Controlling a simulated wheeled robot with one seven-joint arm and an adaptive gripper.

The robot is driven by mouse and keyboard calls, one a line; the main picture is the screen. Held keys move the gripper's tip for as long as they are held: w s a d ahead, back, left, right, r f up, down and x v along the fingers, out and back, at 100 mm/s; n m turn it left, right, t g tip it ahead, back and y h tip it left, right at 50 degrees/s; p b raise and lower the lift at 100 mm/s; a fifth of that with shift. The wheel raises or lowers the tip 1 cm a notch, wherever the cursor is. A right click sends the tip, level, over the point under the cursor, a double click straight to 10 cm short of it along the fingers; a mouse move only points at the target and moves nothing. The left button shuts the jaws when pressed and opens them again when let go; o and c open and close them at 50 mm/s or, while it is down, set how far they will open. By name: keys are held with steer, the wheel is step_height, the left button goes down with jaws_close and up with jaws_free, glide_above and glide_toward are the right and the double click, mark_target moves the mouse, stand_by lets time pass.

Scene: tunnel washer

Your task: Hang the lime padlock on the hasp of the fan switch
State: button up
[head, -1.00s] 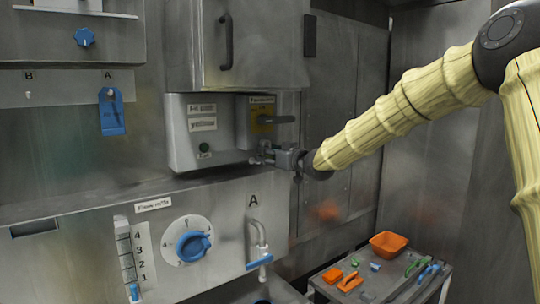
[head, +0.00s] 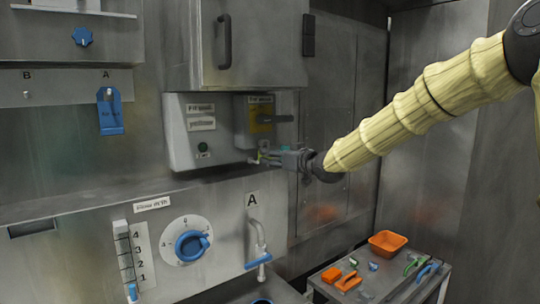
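The fan switch is most likely the small box with a yellow plate (head: 262,122) and a dark handle turned sideways, right of a larger grey box in the head view. Its label is too blurred to read. My gripper (head: 266,157) is just below this box, its fingers pointing left. A tiny lime and pale patch (head: 262,150) shows at the fingertips under the switch. It is probably the lime padlock, but it is too small to tell whether it is held or hangs on the hasp. The hasp and the gap between the fingers cannot be made out.
A steel cabinet (head: 253,50) overhangs both. A ledge and lower panel with a blue dial (head: 191,244) lie below. A side table (head: 388,291) holds an orange bin (head: 388,243) and several small items.

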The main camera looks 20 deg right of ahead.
steer(key=v, duration=0.8)
steer(key=s+a+f+m+g+h+b, duration=0.1)
steer(key=a+f+g, duration=0.1)
steer(key=f, duration=1)
steer(key=s+a+f+m+g+b, duration=0.1)
steer(key=a+f, duration=0.1)
steer(key=f, duration=1)
steer(key=s+a+f+g+h+b, duration=0.1)
steer(key=s+f, duration=0.2)
steer(key=f, duration=0.6)
steer(key=s+a+f+m+g+b, duration=0.15)
steer(key=s+f, duration=0.25)
steer(key=f, duration=0.5)
steer(key=s+a+f+n+g+h+b, duration=0.1)
steer(key=s+f+g, duration=0.15)
steer(key=f, duration=0.65)
steer(key=s+f+m+g+h+b, duration=0.15)
steer(key=s+f+g, duration=0.25)
steer(key=s+f, duration=1.65)
steer(key=s+f+g+b, duration=0.1)
steer(key=s+f, duration=0.4)
steer(key=s, duration=0.6)
steer(key=s+f+g+h+b, duration=0.1)
steer(key=s+f, duration=0.4)
steer(key=s, duration=0.6)
steer(key=shift+a+f+g+b, duration=0.25)
steer(key=shift+g+b, duration=0.25)
steer(key=shift+g, duration=0.7)
